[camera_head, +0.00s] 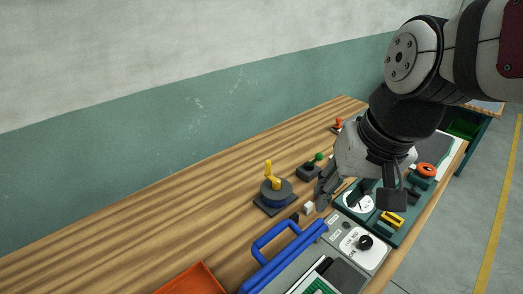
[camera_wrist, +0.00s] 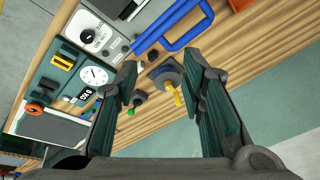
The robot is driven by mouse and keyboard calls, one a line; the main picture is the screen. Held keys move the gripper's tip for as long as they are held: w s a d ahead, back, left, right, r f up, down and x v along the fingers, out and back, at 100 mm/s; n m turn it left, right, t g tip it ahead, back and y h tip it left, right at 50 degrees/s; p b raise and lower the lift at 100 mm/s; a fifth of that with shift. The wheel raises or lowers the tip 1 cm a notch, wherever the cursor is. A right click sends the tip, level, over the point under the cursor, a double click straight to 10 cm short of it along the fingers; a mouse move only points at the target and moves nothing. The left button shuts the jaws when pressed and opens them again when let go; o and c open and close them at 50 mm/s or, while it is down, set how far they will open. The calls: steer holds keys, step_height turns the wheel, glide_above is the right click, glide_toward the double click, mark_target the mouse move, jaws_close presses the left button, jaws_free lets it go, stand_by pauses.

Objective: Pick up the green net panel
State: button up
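A green gridded piece (camera_head: 318,287) with a pale border shows at the bottom edge of the head view, partly cut off. It looks like the net panel, but I cannot be sure. A green tray-like thing (camera_head: 463,130) also shows at the far right of the head view. My gripper (camera_head: 356,196) is over the bench's right part, up and to the right of the gridded piece. In the wrist view my gripper (camera_wrist: 160,72) has its two fingers well apart with nothing held. The gridded piece is not clearly visible there.
A blue handle (camera_head: 285,250) stands up beside the gridded piece. A round dark base with a yellow lever (camera_head: 273,190), a grey panel with a black knob (camera_head: 362,246) and an orange tray (camera_head: 192,280) are on the wooden bench. The bench's left part (camera_head: 150,240) is clear.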

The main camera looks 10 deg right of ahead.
step_height(320, 180, down, 9)
steer(key=w+d+m+g+y, duration=0.1)
steer(key=w+d+m+g, duration=0.1)
steer(key=m+g, duration=0.15)
steer(key=m+g+y, duration=0.2)
steer(key=m, duration=0.4)
glide_above(317, 293)
steer(key=f, duration=1.7)
steer(key=shift+w+d+p, duration=0.25)
steer(key=shift+d+p, duration=0.05)
steer(key=shift+d, duration=0.05)
steer(key=shift+d+p+x, duration=0.15)
steer(key=shift+p+x, duration=0.1)
steer(key=shift+x, duration=0.75)
steer(key=shift+d+p+x, duration=0.1)
steer(key=shift+p+x, duration=0.1)
steer(key=shift+x, duration=0.85)
steer(key=shift+s+a+f, duration=0.2)
steer(key=shift+f, duration=0.4)
jaws_close()
